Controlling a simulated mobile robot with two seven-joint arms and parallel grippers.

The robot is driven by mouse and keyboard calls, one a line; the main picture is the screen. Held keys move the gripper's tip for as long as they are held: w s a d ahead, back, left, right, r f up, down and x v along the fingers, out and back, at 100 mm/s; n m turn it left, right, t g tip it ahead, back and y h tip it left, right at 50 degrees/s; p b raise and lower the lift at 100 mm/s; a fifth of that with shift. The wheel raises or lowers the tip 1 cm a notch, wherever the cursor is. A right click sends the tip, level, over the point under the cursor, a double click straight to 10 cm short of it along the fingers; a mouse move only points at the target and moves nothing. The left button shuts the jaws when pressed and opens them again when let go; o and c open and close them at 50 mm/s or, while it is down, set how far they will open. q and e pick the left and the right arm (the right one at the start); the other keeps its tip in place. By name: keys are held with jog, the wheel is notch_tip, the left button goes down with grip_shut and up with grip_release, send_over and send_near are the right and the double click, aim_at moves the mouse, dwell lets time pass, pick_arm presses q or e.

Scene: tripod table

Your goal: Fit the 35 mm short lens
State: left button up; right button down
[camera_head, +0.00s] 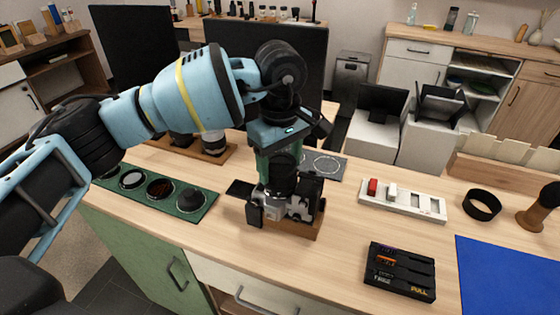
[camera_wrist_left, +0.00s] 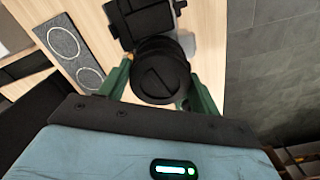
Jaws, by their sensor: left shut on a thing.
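My left gripper (camera_head: 281,170) points down with its green fingers around a short black lens (camera_head: 283,181). In the left wrist view the fingers sit on either side of the black lens (camera_wrist_left: 161,77), whose round dark end faces me. No focal length marking can be read. The camera body (camera_head: 300,204) stands in a wooden cradle (camera_head: 308,230) right below the lens. It also shows beyond the lens in the left wrist view (camera_wrist_left: 147,20). The lens appears to be at the camera's mount, but I cannot tell whether it is seated. My right gripper is not in view.
A dark green lens mat (camera_head: 207,205) with round places lies left. A wooden rack (camera_head: 222,157) with lenses stands behind, and a grey ringed pad (camera_head: 339,161) lies behind the camera. At right are a white tray (camera_head: 415,212), black ring (camera_head: 469,205), black tool tray (camera_head: 373,277) and blue mat (camera_head: 510,280).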

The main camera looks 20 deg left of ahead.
pick_arm(q)
jog(key=shift+s+f, duration=0.1)
jog(key=shift+f, duration=0.35)
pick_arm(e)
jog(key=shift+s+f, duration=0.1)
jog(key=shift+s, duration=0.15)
pick_arm(q)
jog(key=m, duration=0.2)
jog(key=shift+m+b, duration=0.3)
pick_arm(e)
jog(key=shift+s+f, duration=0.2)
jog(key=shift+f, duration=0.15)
pick_arm(q)
jog(key=shift+m, duration=0.3)
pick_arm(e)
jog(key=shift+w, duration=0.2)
pick_arm(q)
jog(key=o, duration=1.1)
jog(key=shift+r, duration=0.15)
jog(key=shift+o, duration=1.3)
jog(key=shift+r, duration=0.1)
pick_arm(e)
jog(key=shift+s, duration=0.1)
